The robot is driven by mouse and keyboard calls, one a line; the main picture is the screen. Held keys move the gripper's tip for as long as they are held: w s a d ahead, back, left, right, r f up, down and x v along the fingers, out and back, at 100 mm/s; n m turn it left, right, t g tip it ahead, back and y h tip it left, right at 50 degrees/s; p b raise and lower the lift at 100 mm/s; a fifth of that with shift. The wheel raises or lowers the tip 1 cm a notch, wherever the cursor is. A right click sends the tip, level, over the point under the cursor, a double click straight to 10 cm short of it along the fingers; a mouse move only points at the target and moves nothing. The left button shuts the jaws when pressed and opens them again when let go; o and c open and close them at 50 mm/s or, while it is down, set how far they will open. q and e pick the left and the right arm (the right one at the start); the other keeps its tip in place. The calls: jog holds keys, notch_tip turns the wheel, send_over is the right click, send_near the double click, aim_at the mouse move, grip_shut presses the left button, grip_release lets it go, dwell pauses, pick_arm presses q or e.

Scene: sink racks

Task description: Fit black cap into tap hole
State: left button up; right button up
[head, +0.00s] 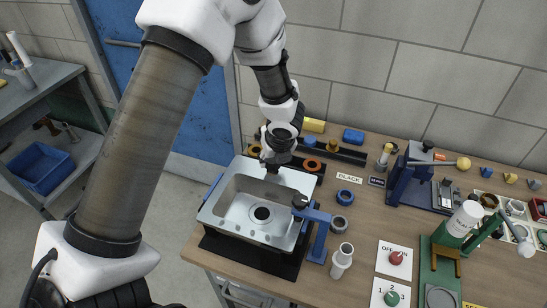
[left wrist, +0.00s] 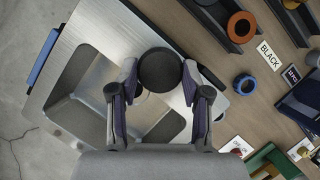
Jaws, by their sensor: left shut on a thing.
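The steel sink (head: 228,213) sits in a black stand on the workbench; its rim and basin also show in the left wrist view (left wrist: 98,42). My left gripper (head: 271,170) is over the sink's back rim, pointing down. In the left wrist view my left gripper (left wrist: 160,88) is shut on the round black cap (left wrist: 160,68), which lies between its fingertips. The cap and fingers cover the rim beneath, so I cannot tell whether the cap touches it. The tap hole is not clearly visible. My right gripper is not in view.
A blue clamp (head: 319,232) with a black knob grips the sink's right side. A black rack (head: 318,163) with coloured rings stands behind. A blue ring (head: 345,195), BLACK label (head: 349,177) and white bottle (head: 342,259) are to the right.

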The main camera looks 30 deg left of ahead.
pick_arm(q)
jog(key=shift+f+b, duration=1.25)
jog(key=shift+f, duration=0.15)
jog(key=o, duration=1.1)
jog(key=shift+o, duration=0.2)
jog(key=v, duration=1.2)
jog(key=shift+w, duration=0.1)
